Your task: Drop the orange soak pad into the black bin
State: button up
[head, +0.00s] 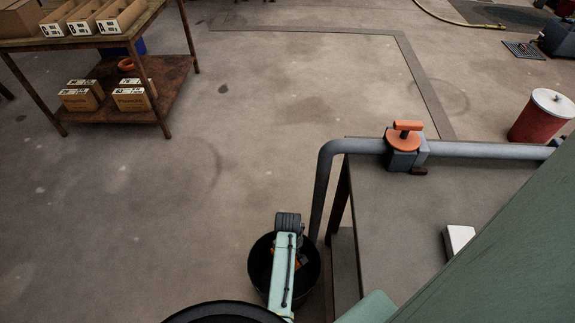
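The black bin (256,272) is a round, open container on the floor at the lower middle of the head view. My pale green arm link with a dark grey joint crosses over it and covers part of its opening. A small patch of orange, seemingly the soak pad (302,263), shows beside the link, within the outline of the bin's opening. Most of it is hidden. I cannot tell whether it lies in the bin or is held above it. My gripper's fingers are hidden by the arm or lost in the dark around the bin.
A grey pipe with an orange-handled valve (403,145) runs along a grey platform right of the bin. A red drum (541,117) stands at the far right. A shelf table (110,38) with boxes is at the upper left. The floor between is clear.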

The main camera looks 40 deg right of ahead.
jog(key=o, duration=1.3)
notch_tip(320, 180, up, 12)
dwell(0.3)
